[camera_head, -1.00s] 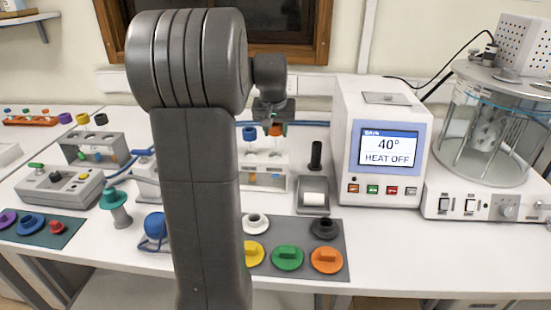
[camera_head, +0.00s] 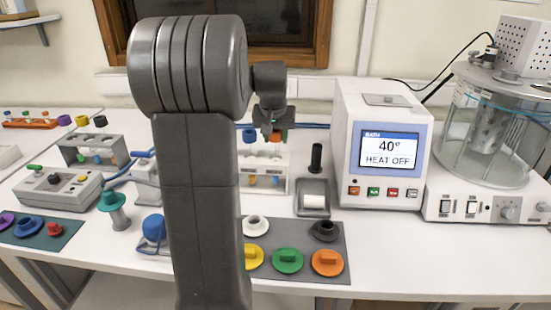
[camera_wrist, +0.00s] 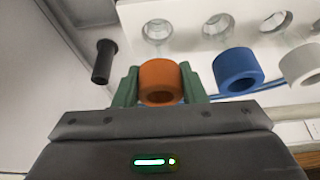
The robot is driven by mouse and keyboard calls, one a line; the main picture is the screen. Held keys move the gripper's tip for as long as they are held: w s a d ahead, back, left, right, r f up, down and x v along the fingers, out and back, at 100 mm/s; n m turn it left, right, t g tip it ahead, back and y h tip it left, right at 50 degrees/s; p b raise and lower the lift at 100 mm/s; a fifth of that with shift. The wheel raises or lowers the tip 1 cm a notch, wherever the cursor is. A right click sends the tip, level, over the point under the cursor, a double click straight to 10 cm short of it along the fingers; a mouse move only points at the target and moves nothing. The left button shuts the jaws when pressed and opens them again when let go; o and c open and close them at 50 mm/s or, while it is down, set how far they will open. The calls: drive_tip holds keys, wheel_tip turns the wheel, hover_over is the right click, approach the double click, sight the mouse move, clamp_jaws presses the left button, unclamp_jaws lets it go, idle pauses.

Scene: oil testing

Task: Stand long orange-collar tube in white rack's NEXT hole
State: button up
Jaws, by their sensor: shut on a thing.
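My gripper (camera_head: 273,127) is shut on the orange collar (camera_head: 277,136) of a tube, above the white rack (camera_head: 284,160). In the wrist view the orange collar (camera_wrist: 160,80) sits between the green fingers, beside a blue collar (camera_wrist: 236,70) and a pale collar (camera_wrist: 304,64). Empty holes of the rack (camera_wrist: 188,30) show in a row beyond them. The blue collar (camera_head: 249,134) stands left of the held one in the head view, at nearly the same height. The held tube's lower end is not clear, so I cannot tell whether it is in a hole.
A grey stand with a black handle (camera_head: 316,157) is right of the rack, then the heating bath box (camera_head: 375,175). A grey mat with coloured discs (camera_head: 288,260) lies in front. A grey rack (camera_head: 92,150) with tubes stands at left. My arm hides part of the table.

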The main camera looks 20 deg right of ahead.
drive_tip(key=shift+f, duration=0.25)
drive_tip(key=o, duration=1.3)
drive_tip(key=v, duration=1.3)
drive_tip(key=shift+s+a+r, duration=0.1)
drive_tip(key=shift+s+r, duration=0.1)
drive_tip(key=shift+r, duration=0.15)
